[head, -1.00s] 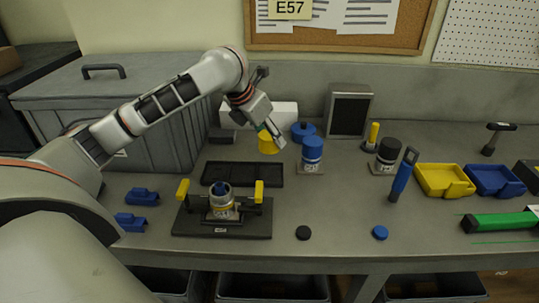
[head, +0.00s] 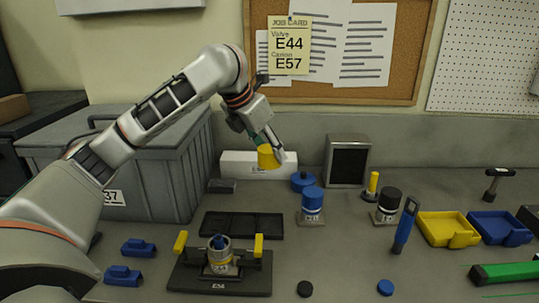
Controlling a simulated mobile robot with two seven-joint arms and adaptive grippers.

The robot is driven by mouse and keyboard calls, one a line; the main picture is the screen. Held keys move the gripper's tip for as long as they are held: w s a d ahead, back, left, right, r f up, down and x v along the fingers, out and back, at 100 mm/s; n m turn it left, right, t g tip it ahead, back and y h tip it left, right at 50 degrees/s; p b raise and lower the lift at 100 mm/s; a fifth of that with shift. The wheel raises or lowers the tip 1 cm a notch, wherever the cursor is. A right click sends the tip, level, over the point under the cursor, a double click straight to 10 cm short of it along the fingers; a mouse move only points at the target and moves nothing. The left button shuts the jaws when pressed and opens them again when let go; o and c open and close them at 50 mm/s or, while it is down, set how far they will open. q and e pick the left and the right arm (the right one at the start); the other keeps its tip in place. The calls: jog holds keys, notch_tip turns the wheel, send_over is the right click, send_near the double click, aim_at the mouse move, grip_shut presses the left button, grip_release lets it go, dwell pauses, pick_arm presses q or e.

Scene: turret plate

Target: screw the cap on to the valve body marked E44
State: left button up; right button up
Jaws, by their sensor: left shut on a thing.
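My left gripper (head: 271,146) is shut on a yellow cap (head: 267,158), held in the air above the back of the bench. A grey-white valve body (head: 219,261) stands upright in a dark fixture (head: 185,281) with two yellow clamp handles, at the front left. Something blue shows in its open top. Its label appears to end in 44, but is small. The cap is above and to the right of the valve body in the picture, apart from it. The job card (head: 290,45) on the wall reads Valve E44. My right gripper is not in view.
A blue-topped canister (head: 312,203) and a black-topped canister (head: 388,203) stand right of the fixture. A black tray (head: 242,225) lies behind the fixture. A yellow bin (head: 447,229) stands at right.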

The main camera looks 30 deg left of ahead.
pick_arm(q)
jog(key=shift+r, duration=1.5)
